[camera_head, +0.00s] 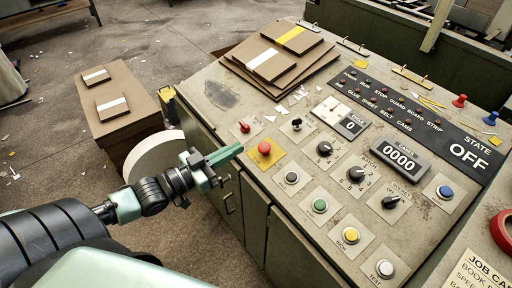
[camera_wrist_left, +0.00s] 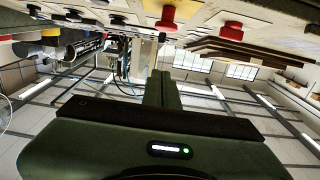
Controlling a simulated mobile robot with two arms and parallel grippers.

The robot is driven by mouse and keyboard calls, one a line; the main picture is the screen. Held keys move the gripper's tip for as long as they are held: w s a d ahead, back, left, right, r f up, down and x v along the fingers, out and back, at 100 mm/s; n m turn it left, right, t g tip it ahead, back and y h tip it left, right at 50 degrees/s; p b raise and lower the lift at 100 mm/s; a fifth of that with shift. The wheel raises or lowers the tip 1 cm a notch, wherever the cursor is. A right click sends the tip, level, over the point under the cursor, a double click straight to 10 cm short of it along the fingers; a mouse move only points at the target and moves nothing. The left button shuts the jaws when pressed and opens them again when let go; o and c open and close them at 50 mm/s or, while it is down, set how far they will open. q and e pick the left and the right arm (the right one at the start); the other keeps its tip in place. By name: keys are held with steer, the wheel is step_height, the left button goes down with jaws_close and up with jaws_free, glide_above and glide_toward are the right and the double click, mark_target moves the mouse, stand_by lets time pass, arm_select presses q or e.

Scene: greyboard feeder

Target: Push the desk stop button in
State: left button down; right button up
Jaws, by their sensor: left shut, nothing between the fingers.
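The stop button (camera_head: 265,148) is a round red cap on a yellow square plate, on the left part of the grey sloping desk panel (camera_head: 228,92). In the left wrist view, which looks upside down, the red cap (camera_wrist_left: 168,15) shows at the top edge with yellow above it. My left gripper (camera_head: 238,151) is shut and empty. Its fingertips point at the button from the left, just short of it, with a small gap. The closed fingers (camera_wrist_left: 162,90) also show in the left wrist view. My right gripper is not in view.
A small red knob (camera_head: 244,127) sits up and left of the button. A black knob (camera_head: 296,124), a grey button (camera_head: 291,178) and a green button (camera_head: 319,206) are also close by. Greyboard stacks (camera_head: 278,55) lie at the panel's back. Cabinet doors drop below the panel's left edge.

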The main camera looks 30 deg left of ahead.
arm_select(q)
glide_above(264, 149)
steer(key=s+a, duration=0.2)
steer(key=f, duration=0.2)
steer(key=shift+d+f, duration=0.2)
steer(key=shift+f, duration=0.75)
